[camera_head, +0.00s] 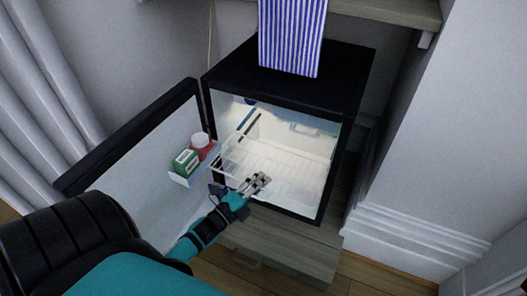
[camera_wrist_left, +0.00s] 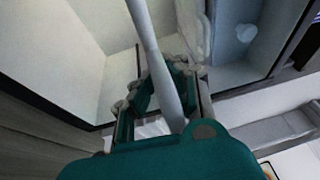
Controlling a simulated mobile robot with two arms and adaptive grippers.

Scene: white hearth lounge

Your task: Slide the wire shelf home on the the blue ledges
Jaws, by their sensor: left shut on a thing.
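The white wire shelf (camera_head: 292,165) lies low inside the open black mini fridge (camera_head: 345,75), with its front edge near the opening. My left gripper (camera_head: 262,180) is at that front edge, shut on the shelf. In the left wrist view a pale bar of the wire shelf (camera_wrist_left: 160,62) runs between the fingers of the gripper (camera_wrist_left: 160,92). A short dark blue strip (camera_head: 249,123) shows on the fridge's left inner wall and may be one of the blue ledges. I cannot tell whether the shelf rests on the ledges. My right gripper is out of view.
The fridge door (camera_head: 140,150) stands open to the left. Its door shelf holds a green box (camera_head: 186,161), a white-topped container (camera_head: 200,140) and something red. A striped cloth (camera_head: 291,36) hangs over the fridge top. A wooden cabinet (camera_head: 290,248) is below.

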